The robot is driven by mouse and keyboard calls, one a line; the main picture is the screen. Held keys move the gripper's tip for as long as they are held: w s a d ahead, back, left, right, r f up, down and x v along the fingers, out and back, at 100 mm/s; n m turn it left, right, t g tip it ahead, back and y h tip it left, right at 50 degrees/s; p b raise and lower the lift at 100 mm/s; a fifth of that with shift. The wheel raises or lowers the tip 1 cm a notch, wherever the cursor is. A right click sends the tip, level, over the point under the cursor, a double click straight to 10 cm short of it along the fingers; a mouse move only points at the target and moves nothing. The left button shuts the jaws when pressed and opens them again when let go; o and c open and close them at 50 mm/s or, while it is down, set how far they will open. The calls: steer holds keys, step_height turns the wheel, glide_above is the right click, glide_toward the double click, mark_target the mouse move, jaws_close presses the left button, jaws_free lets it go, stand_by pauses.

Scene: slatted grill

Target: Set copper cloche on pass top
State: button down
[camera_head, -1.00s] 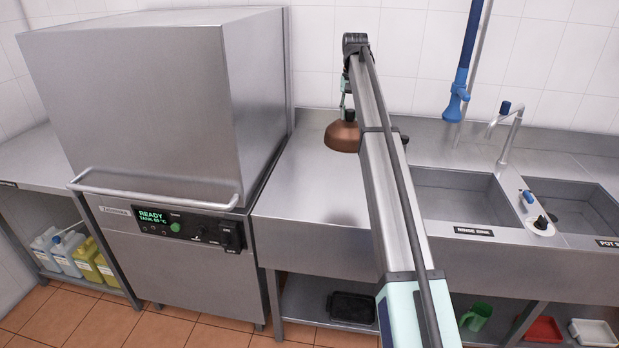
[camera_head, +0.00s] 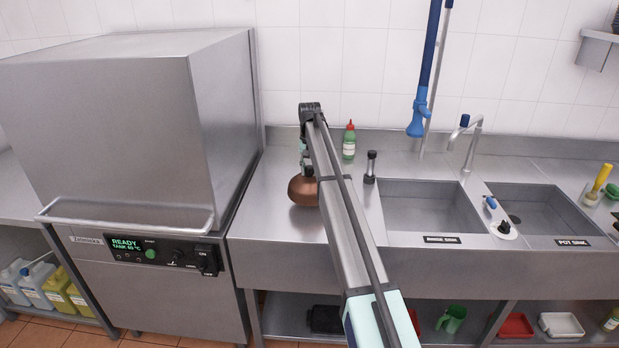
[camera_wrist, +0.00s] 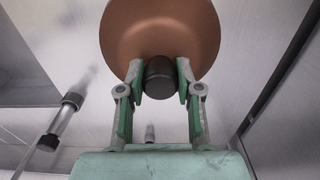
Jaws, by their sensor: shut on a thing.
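The copper cloche (camera_head: 302,191) hangs from my gripper (camera_head: 306,160), left of the sinks at the steel counter. In the wrist view the cloche's round copper dome (camera_wrist: 160,25) shows beyond the fingers, and its dark knob (camera_wrist: 159,79) sits between them. My gripper (camera_wrist: 158,72) is shut on that knob, with a green-padded finger on each side. My arm hides part of the cloche's right side in the head view. I cannot tell how far its rim is from the counter. I cannot identify a pass top in either view.
The steel counter (camera_head: 265,215) has bare room around the cloche. A dishwasher (camera_head: 120,120) stands to its left. A green bottle (camera_head: 349,142) and a dark-topped cylinder (camera_head: 371,167) stand right of my arm. Beyond are the rinse sink (camera_head: 430,210), pot sink (camera_head: 550,212) and hanging blue sprayer (camera_head: 418,115).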

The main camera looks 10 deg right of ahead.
mark_target(310, 180)
steer(key=shift+f+p, duration=0.6)
steer(key=shift+f, duration=1.75)
steer(key=shift+f, duration=0.1)
steer(key=c, duration=0.8)
jaws_free()
steer(key=shift+o, duration=0.2)
steer(key=shift+o, duration=0.2)
step_height(310, 180, up, 12)
steer(key=b, duration=0.3)
